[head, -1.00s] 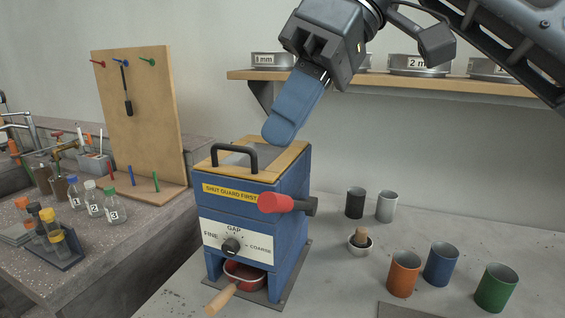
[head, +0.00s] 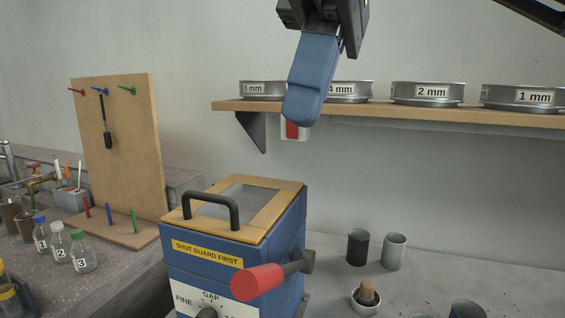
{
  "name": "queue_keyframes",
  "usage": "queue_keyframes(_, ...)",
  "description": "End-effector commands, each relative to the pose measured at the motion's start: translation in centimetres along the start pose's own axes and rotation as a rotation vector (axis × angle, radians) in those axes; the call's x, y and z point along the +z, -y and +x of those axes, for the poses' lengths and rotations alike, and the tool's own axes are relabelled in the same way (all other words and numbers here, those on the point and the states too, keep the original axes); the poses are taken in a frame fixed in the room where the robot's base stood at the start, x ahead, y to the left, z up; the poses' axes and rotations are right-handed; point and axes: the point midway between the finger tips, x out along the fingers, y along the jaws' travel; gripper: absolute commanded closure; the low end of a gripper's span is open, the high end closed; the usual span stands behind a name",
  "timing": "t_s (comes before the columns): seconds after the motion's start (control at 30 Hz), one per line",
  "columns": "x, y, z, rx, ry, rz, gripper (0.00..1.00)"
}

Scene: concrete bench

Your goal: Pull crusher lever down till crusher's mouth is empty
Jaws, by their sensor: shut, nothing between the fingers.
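The blue crusher (head: 270,250) stands on the bench at the lower middle of the head view. Its wood-framed guard (head: 275,207) with a black handle (head: 210,205) lies shut on top. A grey pane (head: 228,203) fills the frame; I cannot tell what is in the mouth below. The crusher lever (head: 295,265) sticks out from the right side, its red grip (head: 257,283) pointing toward the camera and slightly down. My gripper (head: 303,115), with blue fingers, is shut and empty. It appears above the crusher in the picture, apart from the lever.
A shelf (head: 370,110) with several labelled sieves (head: 427,92) runs along the back wall. A dark cup (head: 358,247), a grey cup (head: 395,251) and a mortar (head: 366,299) stand right of the crusher. A pegboard (head: 125,150) and bottles (head: 82,252) are at left.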

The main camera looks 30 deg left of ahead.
Motion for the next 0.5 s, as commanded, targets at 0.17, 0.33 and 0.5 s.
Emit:
queue_keyframes(0.17, 0.1, -0.1, 3.1, -0.002, -0.001, -0.001, 1.0)
queue_keyframes(0.33, 0.1, 0.0, 6.5, 0.0, 0.001, -0.001, 1.0)
queue_keyframes(0.5, 0.1, 0.0, 9.6, 0.0, 0.001, -0.001, 1.0)
